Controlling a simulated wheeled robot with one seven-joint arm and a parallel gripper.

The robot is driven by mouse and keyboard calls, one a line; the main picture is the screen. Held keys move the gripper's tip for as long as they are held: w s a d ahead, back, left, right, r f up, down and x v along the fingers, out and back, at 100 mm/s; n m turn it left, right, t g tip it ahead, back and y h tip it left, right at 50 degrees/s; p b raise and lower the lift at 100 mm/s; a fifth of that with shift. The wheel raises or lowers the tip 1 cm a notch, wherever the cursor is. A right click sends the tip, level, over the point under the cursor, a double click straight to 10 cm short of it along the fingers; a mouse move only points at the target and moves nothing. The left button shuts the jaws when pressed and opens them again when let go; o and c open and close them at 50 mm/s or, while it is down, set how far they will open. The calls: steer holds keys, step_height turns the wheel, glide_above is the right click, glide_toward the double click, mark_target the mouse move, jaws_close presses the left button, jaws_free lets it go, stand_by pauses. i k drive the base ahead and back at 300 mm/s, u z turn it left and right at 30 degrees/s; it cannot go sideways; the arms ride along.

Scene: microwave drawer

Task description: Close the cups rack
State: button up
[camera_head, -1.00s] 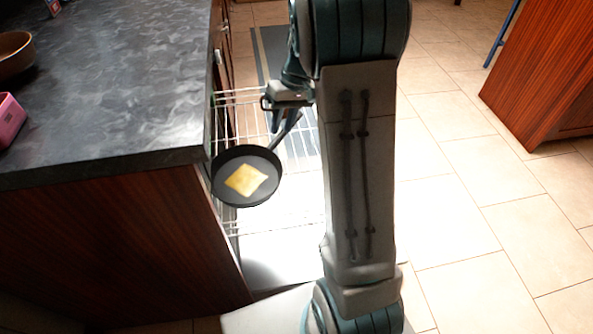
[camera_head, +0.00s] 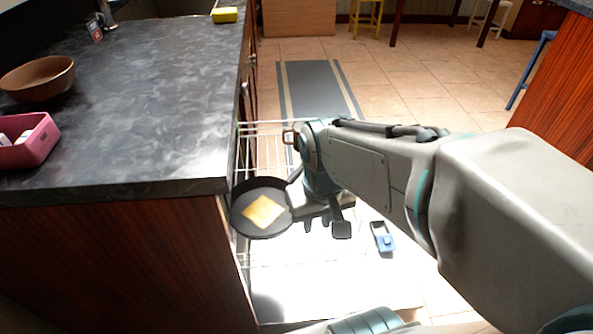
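The cups rack (camera_head: 262,125) is a white wire rack pulled out of the cabinet under the counter, on its right side. Its far rails show; the pan and my arm hide much of the rest. A black frying pan (camera_head: 240,216) with a yellow square slice (camera_head: 263,212) in it is at the rack, close to the counter's corner. My gripper (camera_head: 326,226) points down just right of the pan, close to its handle. I cannot tell whether it touches the pan or rack, or how far apart its fingers are.
A bright open door panel (camera_head: 300,285) lies low below the rack. A small blue item (camera_head: 386,241) is right of my gripper. The dark counter (camera_head: 150,110) holds a brown bowl (camera_head: 40,82) and a pink box (camera_head: 30,145).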

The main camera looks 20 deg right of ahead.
mark_target(365, 247)
steer(key=z, duration=0.45)
steer(key=k, duration=1.45)
steer(key=z, duration=0.75)
steer(key=i, duration=1.2)
steer(key=u, duration=1.1)
steer(key=i, duration=0.25)
steer(key=u, duration=0.25)
